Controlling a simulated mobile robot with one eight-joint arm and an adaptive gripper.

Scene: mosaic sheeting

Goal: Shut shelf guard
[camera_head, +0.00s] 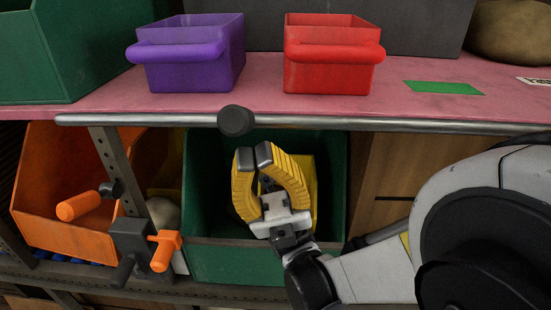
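A round grey metal rail (400,125) runs along the front edge of the pink shelf (255,104) and looks like the shelf guard. A dark round knob (236,120) sits at the rail, left of the middle. Whether the guard stands open or shut I cannot tell. My gripper (254,155), with yellow fingers, points upward just below the rail and a little right of the knob. Its fingertips are together with nothing visible between them. It looks apart from the knob, in front of a green bin (212,263).
A purple bin (190,71) and a red bin (333,76) stand on the shelf. At the lower left are an orange bin (50,215) and a dark upright post (118,185) with orange handles (165,250). My arm fills the lower right.

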